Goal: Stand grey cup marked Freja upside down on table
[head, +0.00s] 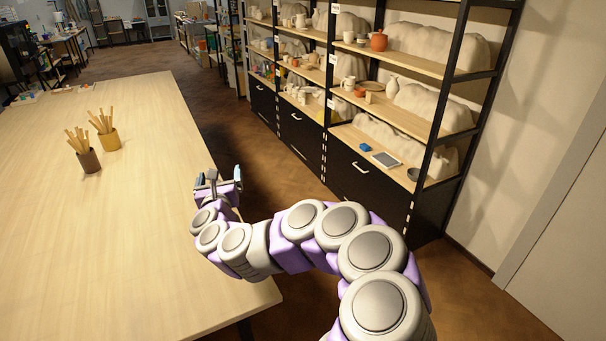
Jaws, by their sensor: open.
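My gripper (218,183) is open at the end of my arm, by the right edge of the long wooden table (110,250). Its fingers point away from me and I see nothing between them. No cup that I can read as marked Freja shows on the table. A small dark grey vessel (413,174) stands on the lower shelf at the right; I cannot tell whether it is a cup, and no marking on it is readable.
Two pots, one brown (88,160) and one ochre (108,140), hold wooden sticks on the table. A tall shelf unit (440,112) with pottery stands at the right, above black drawers (362,168). The table's near half is clear.

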